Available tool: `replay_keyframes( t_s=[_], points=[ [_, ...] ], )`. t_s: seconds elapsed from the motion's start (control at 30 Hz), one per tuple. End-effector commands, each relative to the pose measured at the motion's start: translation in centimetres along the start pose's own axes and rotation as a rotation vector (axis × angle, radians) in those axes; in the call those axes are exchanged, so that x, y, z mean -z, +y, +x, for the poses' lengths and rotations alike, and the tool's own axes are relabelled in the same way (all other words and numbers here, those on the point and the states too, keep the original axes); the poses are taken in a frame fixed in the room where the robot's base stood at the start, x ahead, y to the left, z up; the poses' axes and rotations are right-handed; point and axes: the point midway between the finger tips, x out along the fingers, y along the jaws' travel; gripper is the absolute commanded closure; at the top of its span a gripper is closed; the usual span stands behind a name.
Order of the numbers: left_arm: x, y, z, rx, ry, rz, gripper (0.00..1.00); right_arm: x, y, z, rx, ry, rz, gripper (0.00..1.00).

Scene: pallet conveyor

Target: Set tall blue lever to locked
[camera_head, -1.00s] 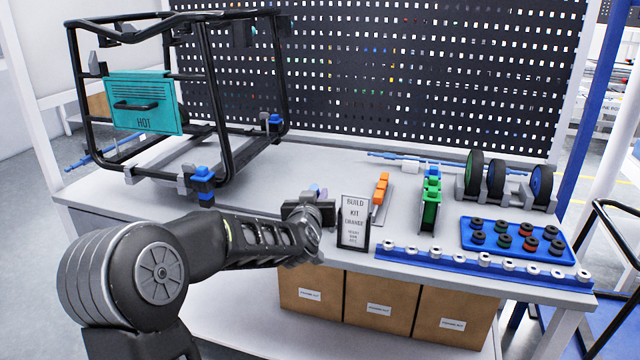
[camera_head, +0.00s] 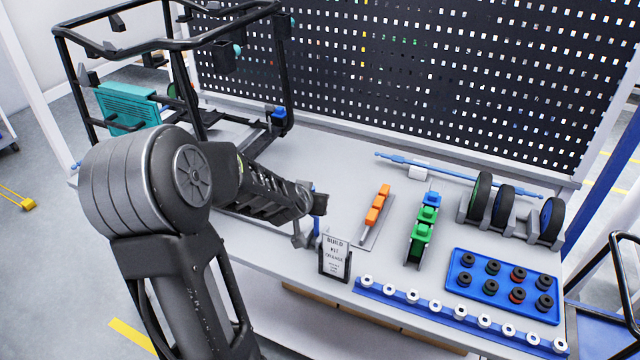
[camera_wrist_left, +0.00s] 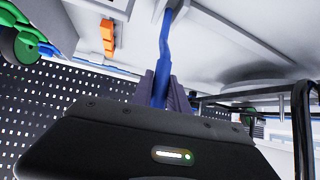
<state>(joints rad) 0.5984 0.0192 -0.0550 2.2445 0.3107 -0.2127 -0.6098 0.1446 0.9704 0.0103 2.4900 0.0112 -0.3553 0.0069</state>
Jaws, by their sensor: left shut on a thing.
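The tall blue lever (camera_head: 316,228) stands on the table just left of the sign; only a thin part shows in the head view, the rest hidden by my gripper. In the wrist view the lever (camera_wrist_left: 164,62) runs as a long blue bar between the two fingers. My left gripper (camera_head: 316,206) is shut on the lever, and its dark fingers (camera_wrist_left: 160,95) sit either side of it in the wrist view. I cannot tell the lever's exact setting. My right gripper is not in view.
A "BUILD KIT" sign (camera_head: 335,256) stands close right of the gripper. An orange block row (camera_head: 374,213) and a green stack (camera_head: 420,238) are farther right. A black frame (camera_head: 185,75) with a teal panel (camera_head: 130,106) stands behind my arm. A blue tray (camera_head: 503,287) holds several rings.

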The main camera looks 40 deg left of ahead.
Motion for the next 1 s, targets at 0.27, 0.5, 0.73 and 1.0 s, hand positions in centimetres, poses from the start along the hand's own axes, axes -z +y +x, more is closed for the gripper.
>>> replay_keyframes(
  t_s=[0.27,0.5,0.73,1.0],
  points=[
    [0.08,-0.07,-0.07,0.0,-0.003,0.005,1.0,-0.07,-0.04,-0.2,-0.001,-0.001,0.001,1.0],
    [0.13,-0.07,-0.07,0.0,-0.002,0.005,0.73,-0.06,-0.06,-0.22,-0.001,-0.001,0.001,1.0],
    [0.02,-0.08,-0.08,0.0,-0.005,0.004,0.59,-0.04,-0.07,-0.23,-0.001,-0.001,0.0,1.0],
    [0.04,-0.09,-0.41,0.0,-0.005,0.003,0.59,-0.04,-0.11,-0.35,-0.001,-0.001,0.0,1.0]
  ],
)
